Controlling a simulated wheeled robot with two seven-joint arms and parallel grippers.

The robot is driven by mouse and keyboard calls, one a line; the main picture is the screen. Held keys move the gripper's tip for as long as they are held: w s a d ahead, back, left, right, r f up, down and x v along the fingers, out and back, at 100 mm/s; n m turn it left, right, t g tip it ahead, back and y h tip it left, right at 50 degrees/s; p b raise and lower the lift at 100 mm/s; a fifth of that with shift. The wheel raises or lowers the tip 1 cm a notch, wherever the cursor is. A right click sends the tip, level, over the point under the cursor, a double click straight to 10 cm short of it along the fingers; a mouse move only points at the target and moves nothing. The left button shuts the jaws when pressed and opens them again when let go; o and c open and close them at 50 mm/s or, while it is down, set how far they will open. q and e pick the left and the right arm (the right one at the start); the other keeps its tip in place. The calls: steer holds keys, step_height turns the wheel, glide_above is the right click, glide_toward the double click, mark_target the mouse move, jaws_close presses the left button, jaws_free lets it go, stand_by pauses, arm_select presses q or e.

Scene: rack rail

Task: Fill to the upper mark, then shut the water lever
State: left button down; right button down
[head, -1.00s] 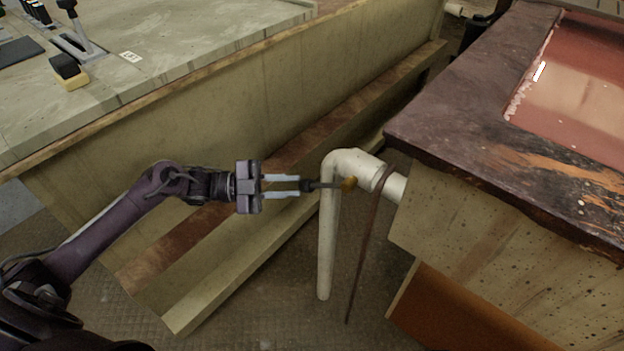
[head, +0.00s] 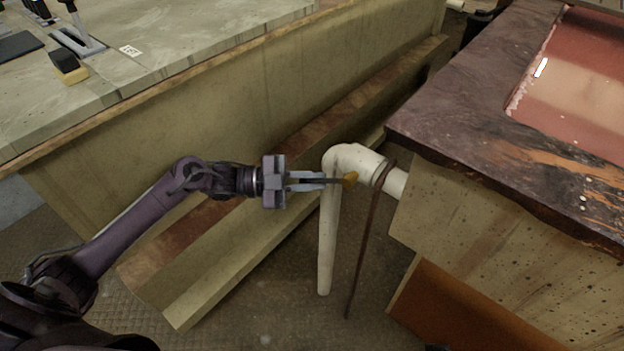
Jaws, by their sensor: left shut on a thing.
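The water lever (head: 336,181) is a thin dark handle on a brass valve piece (head: 350,178), on the white pipe (head: 352,158) beside the trough. My left gripper (head: 322,181) is shut on the lever's handle, its pale fingers reaching it from the left and partly hiding it. The trough (head: 455,100) is at the right, with a dark, worn rim and a reddish inside (head: 585,85) that has a bright glint. I cannot make out an upper mark or tell the water level exactly. My right gripper is not in view.
A long bench (head: 200,70) with a grey-green top runs along the left and back, with a yellow-and-black block (head: 70,68) and a small label (head: 130,51) on it. A brown hose-like strand (head: 365,245) hangs from the pipe. Floor shows between bench and trough.

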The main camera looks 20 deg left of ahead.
arm_select(q)
steer(key=shift+f, duration=0.1)
